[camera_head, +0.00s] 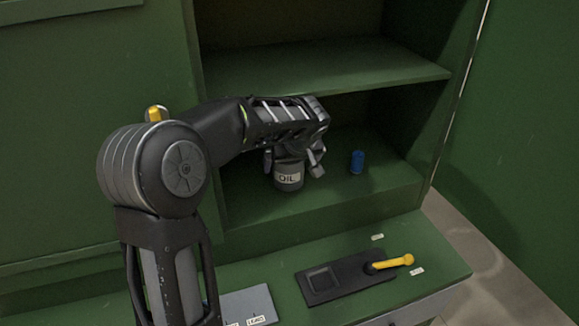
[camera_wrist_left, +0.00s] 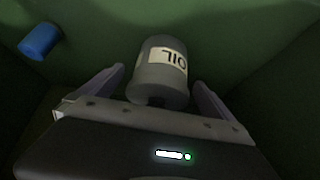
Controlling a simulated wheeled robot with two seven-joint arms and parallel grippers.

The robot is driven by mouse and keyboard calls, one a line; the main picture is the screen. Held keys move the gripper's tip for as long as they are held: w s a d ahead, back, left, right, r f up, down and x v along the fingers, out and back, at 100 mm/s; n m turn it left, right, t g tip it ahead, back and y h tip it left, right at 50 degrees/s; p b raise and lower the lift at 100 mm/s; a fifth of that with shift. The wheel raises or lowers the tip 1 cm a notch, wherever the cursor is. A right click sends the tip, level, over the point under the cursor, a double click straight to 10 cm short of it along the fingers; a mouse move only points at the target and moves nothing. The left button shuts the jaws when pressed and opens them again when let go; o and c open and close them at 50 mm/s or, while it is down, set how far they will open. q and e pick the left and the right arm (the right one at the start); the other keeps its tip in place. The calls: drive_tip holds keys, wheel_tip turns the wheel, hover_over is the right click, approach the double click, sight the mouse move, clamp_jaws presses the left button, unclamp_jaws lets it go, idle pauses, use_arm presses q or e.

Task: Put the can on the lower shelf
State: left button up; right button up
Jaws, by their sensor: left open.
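The can (camera_head: 289,177) is grey with a white "OIL" label. It stands upright on the lower shelf (camera_head: 330,203) of the green cabinet. My left gripper (camera_head: 294,168) is over the can from above, with its fingers on either side. In the left wrist view the can (camera_wrist_left: 160,72) sits between the two open fingers, with dark gaps beside it, so they look apart from it. The can's top is partly hidden by the gripper in the head view. My right gripper is not in view.
A small blue cylinder (camera_head: 357,162) stands on the lower shelf, right of the can; it also shows in the left wrist view (camera_wrist_left: 41,41). The upper shelf (camera_head: 330,70) is close above my gripper. A black plate with a yellow lever (camera_head: 392,263) lies on the ledge in front.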

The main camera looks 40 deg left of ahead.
use_arm(q)
drive_tip(key=b+v, duration=0.1)
drive_tip(key=v, duration=0.8)
drive_tip(key=shift+s+d+r, duration=0.2)
drive_tip(key=shift+r, duration=0.1)
drive_tip(key=shift+f, duration=0.1)
